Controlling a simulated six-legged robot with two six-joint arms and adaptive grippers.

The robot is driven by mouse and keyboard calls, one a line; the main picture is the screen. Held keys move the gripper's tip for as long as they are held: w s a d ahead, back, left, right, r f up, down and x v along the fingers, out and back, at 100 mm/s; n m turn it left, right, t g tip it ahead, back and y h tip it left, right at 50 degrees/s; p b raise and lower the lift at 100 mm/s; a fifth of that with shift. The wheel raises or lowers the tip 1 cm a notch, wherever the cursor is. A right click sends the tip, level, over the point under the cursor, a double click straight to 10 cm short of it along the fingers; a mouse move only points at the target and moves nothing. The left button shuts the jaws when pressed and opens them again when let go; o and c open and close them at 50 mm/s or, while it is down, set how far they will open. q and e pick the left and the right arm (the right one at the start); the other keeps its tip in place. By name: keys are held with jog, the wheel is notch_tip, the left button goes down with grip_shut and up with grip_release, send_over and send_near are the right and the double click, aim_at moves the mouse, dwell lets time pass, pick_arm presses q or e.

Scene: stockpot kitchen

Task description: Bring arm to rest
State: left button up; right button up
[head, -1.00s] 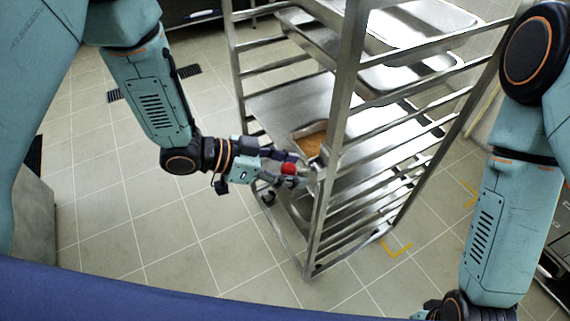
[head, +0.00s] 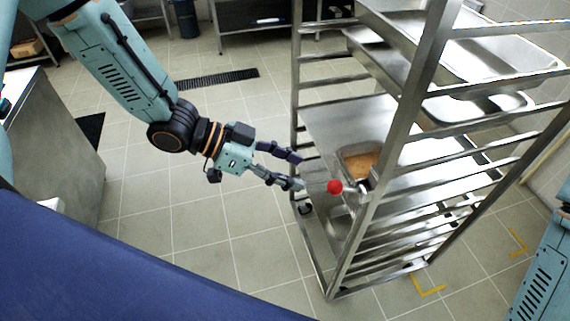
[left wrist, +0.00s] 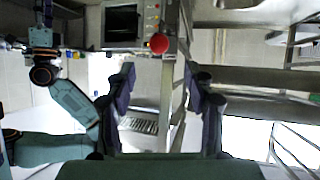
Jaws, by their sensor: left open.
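My left gripper (head: 300,172) is open and empty in the head view, with its fingers pointing right toward the metal rack (head: 425,75). A red ball-shaped knob (head: 334,187) sits at the rack's near side, just right of the fingertips and apart from them. It also shows in the left wrist view (left wrist: 159,43), beyond the spread fingers (left wrist: 163,82). Of my right arm, only a link (head: 545,270) shows at the lower right of the head view. In the left wrist view my right gripper (left wrist: 42,15) appears small at the upper left; its fingers are unclear.
A pan with brown contents (head: 362,165) stands on a rack shelf beside the knob. Steel trays (head: 480,50) fill upper levels. A counter (head: 50,130) stands at the left. The tiled floor (head: 200,230) left of the rack is clear.

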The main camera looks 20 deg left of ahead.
pick_arm(q)
jog(key=shift+s+a+r, duration=0.2)
jog(key=shift+a, duration=0.2)
dwell(0.3)
